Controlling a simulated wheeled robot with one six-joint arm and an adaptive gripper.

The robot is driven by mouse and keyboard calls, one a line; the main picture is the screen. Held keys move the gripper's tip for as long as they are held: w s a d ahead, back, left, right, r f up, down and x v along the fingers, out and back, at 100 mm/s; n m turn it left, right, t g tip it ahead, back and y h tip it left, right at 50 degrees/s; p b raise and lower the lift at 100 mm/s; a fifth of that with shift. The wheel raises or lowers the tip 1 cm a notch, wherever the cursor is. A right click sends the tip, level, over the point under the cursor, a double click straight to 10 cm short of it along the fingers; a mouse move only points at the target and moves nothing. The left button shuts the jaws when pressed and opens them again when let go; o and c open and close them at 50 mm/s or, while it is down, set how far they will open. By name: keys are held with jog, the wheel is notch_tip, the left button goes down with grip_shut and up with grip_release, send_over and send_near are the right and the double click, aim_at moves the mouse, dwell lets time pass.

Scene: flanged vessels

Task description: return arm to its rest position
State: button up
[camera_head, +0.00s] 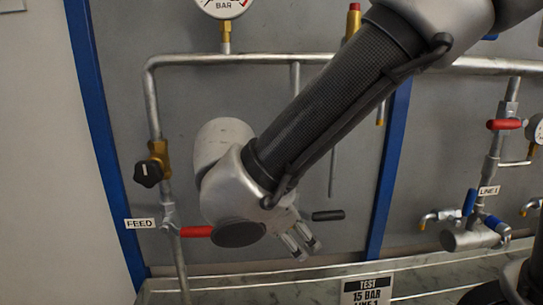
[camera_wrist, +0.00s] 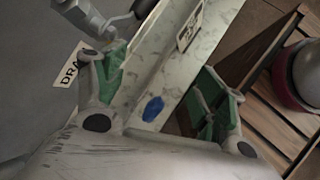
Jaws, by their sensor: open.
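My gripper (camera_head: 302,243) hangs at the end of my arm in the head view, in front of the grey panel and just above the ledge. The wrist view shows its two green-padded fingers (camera_wrist: 162,88) spread apart with nothing held between them. My arm comes down from the upper right and hides the middle of the panel. The red handle (camera_head: 196,231) by the FEED label (camera_head: 140,223) sticks out just left of my wrist. A black handle (camera_head: 327,215) shows just right of the gripper. I cannot tell whether the gripper touches anything.
A pipe (camera_head: 255,59) with a pressure gauge (camera_head: 222,4) runs across the panel. A black knob (camera_head: 148,174) is at left, LINE 1 valves (camera_head: 478,237) at right. The ledge (camera_head: 250,287) bears a TEST placard (camera_head: 366,291). A blue object (camera_wrist: 153,108) shows between the fingers.

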jog(key=s+d+r+m+y, duration=0.1)
jog(key=d+r+m, duration=0.1)
jog(key=d+m, duration=0.5)
jog(key=s+d+r+m+y, duration=0.2)
jog(key=d+m, duration=0.6)
jog(key=d, duration=0.6)
jog(key=s+d+r+m+g+y, duration=0.1)
jog(key=d+r+m+y, duration=0.1)
jog(key=d+m, duration=0.5)
jog(key=d+r, duration=0.1)
jog(key=d, duration=0.3)
jog(key=shift+s, duration=0.3)
jog(key=shift+d, duration=0.1)
